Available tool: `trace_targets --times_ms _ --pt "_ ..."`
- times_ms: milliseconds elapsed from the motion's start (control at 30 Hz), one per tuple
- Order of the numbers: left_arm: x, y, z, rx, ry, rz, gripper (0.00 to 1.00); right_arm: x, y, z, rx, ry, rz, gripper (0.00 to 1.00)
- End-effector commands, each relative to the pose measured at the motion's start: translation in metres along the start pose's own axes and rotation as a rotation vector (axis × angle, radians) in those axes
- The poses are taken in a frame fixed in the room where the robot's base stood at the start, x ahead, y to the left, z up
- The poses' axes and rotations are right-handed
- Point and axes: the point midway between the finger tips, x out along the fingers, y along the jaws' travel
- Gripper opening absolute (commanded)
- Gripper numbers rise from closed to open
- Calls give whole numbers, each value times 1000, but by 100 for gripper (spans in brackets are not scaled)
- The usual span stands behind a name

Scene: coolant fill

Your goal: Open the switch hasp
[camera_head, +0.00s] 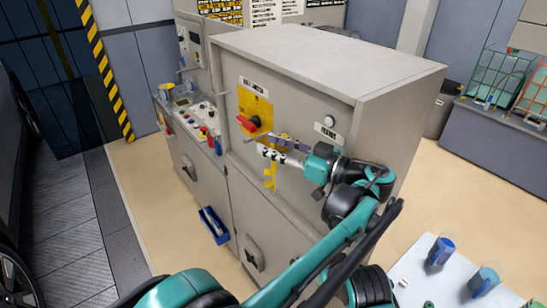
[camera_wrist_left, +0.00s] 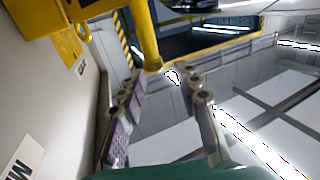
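A red rotary switch (camera_head: 250,123) sits on a yellow plate (camera_head: 257,103) on the front of the grey cabinet. A yellow hasp piece (camera_head: 270,179) shows below my left gripper (camera_head: 272,146). In the left wrist view a yellow bar (camera_wrist_left: 147,38) reaches down to near the gap between the fingertips, and part of a yellow plate (camera_wrist_left: 38,14) shows at top left. My left gripper (camera_wrist_left: 160,88) is open, its two fingers apart with nothing clasped between them. In the head view it is close to the cabinet front, partly hiding the hasp area. My right gripper is not in view.
The grey cabinet (camera_head: 340,60) has a round white knob (camera_head: 330,121) and a label near my left wrist. A control panel (camera_head: 195,115) with buttons is to its left. A blue holder (camera_head: 214,226) hangs lower down. A table with blue cups (camera_head: 440,252) is at bottom right.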

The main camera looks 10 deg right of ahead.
Motion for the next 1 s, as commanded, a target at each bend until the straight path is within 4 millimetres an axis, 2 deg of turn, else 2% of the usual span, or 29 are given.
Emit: trace_targets --times_ms 100,300,700,767,867,967,1000 --pt "0 0 -25 0 0 0 33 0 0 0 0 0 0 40" --pt "-1 -1 -52 0 -1 0 33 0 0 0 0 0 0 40" --pt "0 -1 -58 1 -2 -1 33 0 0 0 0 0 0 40" --pt "4 -4 -55 12 -11 -2 33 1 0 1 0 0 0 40" --pt "24 -16 -39 70 -63 -7 33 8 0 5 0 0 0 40" --pt "62 -45 -5 188 -178 -5 33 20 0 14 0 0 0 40" --pt "79 -62 15 248 -243 4 33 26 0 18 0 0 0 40"
